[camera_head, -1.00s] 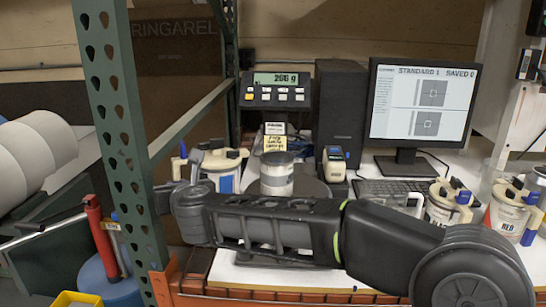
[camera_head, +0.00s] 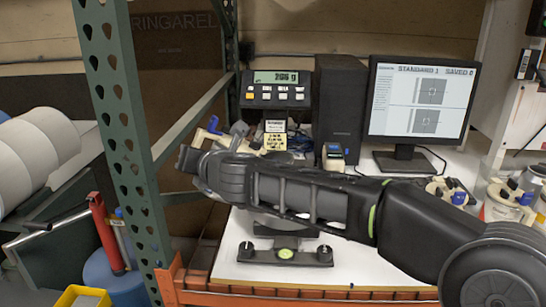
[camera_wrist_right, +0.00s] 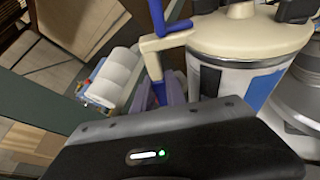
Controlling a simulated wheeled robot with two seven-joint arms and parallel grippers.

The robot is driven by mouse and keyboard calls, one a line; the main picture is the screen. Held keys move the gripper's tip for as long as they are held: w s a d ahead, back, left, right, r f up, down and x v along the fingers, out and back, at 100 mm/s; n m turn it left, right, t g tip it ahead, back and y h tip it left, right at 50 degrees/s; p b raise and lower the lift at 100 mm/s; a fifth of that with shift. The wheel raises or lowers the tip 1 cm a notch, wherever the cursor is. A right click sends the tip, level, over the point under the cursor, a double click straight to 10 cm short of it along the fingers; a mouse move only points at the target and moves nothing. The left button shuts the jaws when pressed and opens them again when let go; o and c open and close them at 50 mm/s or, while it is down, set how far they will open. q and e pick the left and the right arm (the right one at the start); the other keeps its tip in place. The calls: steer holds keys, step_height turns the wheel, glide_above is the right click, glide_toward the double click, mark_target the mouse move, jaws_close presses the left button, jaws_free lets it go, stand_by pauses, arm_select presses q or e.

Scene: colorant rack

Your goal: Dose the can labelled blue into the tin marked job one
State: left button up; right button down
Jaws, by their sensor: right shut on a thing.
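My right arm reaches in from the right in the head view, and its gripper (camera_head: 197,166) is at the left, beside the scale. My left gripper is not in view.
The scale base (camera_head: 285,256) stands on the white bench (camera_head: 350,270), under my arm. The scale display (camera_head: 276,78) is lit behind. A monitor (camera_head: 421,100) and more lidded cans (camera_head: 508,200) are at the right. A green rack post (camera_head: 128,130) stands close to the gripper's left.

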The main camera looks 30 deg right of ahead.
mark_target(202, 135)
steer(key=shift+m+y, duration=0.4)
steer(key=shift+m, duration=0.4)
steer(key=shift+s+d+r+p, duration=0.1)
steer(key=shift+d+r+p, duration=0.6)
steer(key=shift+r, duration=0.25)
steer(key=shift+s+d+r+p, duration=0.1)
steer(key=shift+d+r+p, duration=0.5)
steer(key=shift+r, duration=0.3)
stand_by(1.2)
steer(key=a+f+n+b, duration=0.1)
steer(key=f, duration=0.1)
steer(key=a+f+n+b, duration=0.1)
steer(key=a+f+b, duration=0.1)
steer(key=a+f+h+b, duration=0.1)
steer(key=f+b, duration=0.1)
steer(key=shift+w+a+f+n, duration=0.15)
steer(key=shift+w+f+n, duration=0.15)
steer(key=shift+n, duration=0.1)
steer(key=shift+w+r+p, duration=0.2)
steer(key=shift+r+p, duration=0.2)
steer(key=shift+s+d+r, duration=0.15)
steer(key=shift+s+d, duration=0.05)
steer(key=shift+s, duration=0.1)
steer(key=shift+w+a, duration=0.1)
steer(key=shift+w, duration=0.05)
